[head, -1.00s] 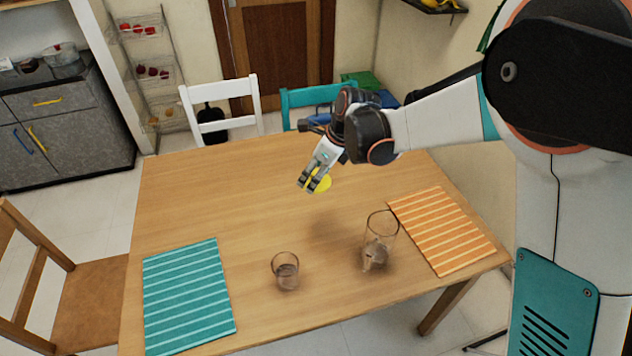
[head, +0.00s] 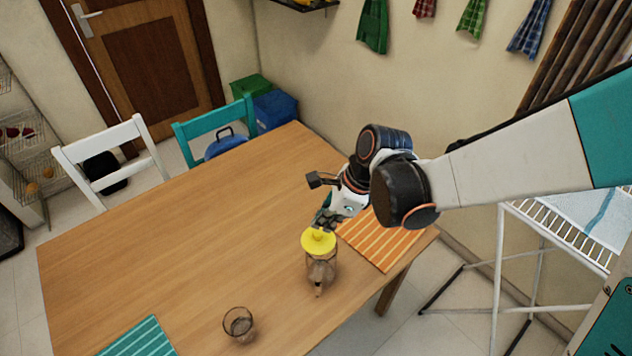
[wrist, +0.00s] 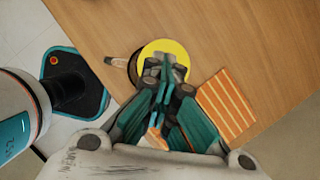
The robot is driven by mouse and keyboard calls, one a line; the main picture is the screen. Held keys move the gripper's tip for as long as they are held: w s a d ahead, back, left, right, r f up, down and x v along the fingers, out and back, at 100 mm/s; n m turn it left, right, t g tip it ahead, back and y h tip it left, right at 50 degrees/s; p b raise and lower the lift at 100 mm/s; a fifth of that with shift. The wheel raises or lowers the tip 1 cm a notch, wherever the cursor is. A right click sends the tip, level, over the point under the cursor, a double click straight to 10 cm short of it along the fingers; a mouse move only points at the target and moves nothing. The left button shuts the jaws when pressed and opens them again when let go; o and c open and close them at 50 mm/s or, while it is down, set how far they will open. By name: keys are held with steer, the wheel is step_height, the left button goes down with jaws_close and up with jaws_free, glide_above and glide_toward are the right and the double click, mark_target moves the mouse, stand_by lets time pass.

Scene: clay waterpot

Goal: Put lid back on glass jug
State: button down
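The glass jug (head: 321,271) stands upright near the table's right end in the head view. The round yellow lid (head: 317,244) is over its mouth; whether it rests on the rim or hovers just above is unclear. My gripper (head: 328,220) is at the lid from above. In the wrist view, my gripper's fingers (wrist: 166,72) are close together over the middle of the yellow lid (wrist: 163,47) and appear to pinch its knob, which they hide. Part of the jug (wrist: 133,68) shows past the lid's left edge there.
An empty drinking glass (head: 238,325) stands left of the jug. An orange striped placemat (head: 385,243) lies to the jug's right, and a teal one (head: 137,339) at the front left. The table's (head: 190,240) middle is clear. White and teal chairs stand behind.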

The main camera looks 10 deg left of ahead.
steer(key=b, duration=0.3)
glide_above(317, 245)
steer(key=d, duration=0.1)
steer(key=shift+s+d+f, duration=0.1)
steer(key=shift+d+f, duration=0.05)
steer(key=shift+f, duration=2.15)
steer(key=shift+s+d+f+b, duration=0.15)
steer(key=shift+f+b, duration=0.4)
steer(key=shift+b, duration=0.2)
steer(key=shift+w+f, duration=0.35)
steer(key=shift+s+r, duration=0.1)
steer(key=shift+s+d+r, duration=0.15)
steer(key=shift+s, duration=0.5)
steer(key=shift+s+d+r, duration=0.15)
steer(key=shift+s, duration=0.5)
steer(key=shift+s+d+r, duration=0.15)
steer(key=shift+s, duration=0.5)
steer(key=shift+s+d+r, duration=0.1)
steer(key=shift+s+d, duration=0.15)
steer(key=shift+s, duration=0.65)
steer(key=shift+s+d+r, duration=0.15)
steer(key=shift+s+d, duration=0.15)
steer(key=shift+s, duration=0.65)
steer(key=shift+s+d+r, duration=0.1)
steer(key=shift+s+d, duration=0.15)
steer(key=shift+s, duration=0.65)
